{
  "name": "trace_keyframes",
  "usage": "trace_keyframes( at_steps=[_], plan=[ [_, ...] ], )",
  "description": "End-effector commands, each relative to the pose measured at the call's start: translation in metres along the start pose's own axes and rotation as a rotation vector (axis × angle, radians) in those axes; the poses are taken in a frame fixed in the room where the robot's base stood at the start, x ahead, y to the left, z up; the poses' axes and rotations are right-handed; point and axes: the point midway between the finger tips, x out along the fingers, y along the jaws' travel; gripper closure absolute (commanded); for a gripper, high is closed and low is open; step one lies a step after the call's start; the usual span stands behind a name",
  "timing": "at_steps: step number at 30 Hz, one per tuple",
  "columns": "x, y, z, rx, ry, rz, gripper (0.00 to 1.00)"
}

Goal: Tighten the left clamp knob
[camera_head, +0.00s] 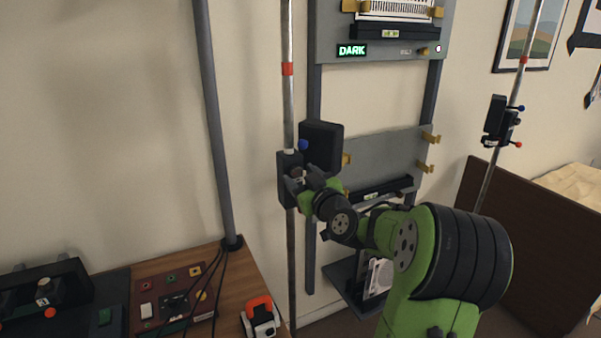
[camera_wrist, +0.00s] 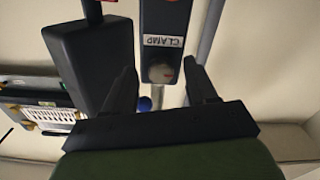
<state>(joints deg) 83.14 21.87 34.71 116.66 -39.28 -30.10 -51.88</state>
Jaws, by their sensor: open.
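The left clamp (camera_head: 285,188) is a dark block on the left upright pole (camera_head: 288,105). In the wrist view its dark face (camera_wrist: 163,20) has a white label reading CLAMP. The left clamp knob (camera_wrist: 160,73) is a pale round piece with a small red mark, just below the label. My gripper (camera_wrist: 160,68) is open, with one finger on each side of the knob and visible gaps between. In the head view my gripper (camera_head: 301,181) is at the clamp, and my wrist hides much of the knob. I cannot tell the knob's depth between the fingers.
A dark box (camera_head: 322,146) and a blue ball (camera_head: 303,145) are beside the clamp. A grey panel frame (camera_head: 375,155) with brass brackets and a sign reading DARK (camera_head: 352,50) stands behind. A right clamp (camera_head: 498,120) is on another pole. A wooden desk (camera_head: 235,270) is at lower left.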

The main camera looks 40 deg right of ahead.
Motion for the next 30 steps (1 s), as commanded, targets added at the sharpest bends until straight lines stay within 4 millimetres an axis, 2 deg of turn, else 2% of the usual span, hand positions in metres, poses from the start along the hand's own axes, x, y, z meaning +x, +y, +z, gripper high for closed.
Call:
trace_keyframes(
  at_steps=[3,10,21,30],
  plan=[
    [0.0086,-0.0004,-0.0004,0.0,0.001,0.0,0.43],
    [0.0091,-0.0001,0.0007,-0.001,-0.001,0.001,0.43],
    [0.0087,-0.0001,0.0007,-0.001,-0.001,0.001,0.99],
    [0.0086,-0.0004,0.0007,0.037,-0.001,0.001,0.99]
  ],
)
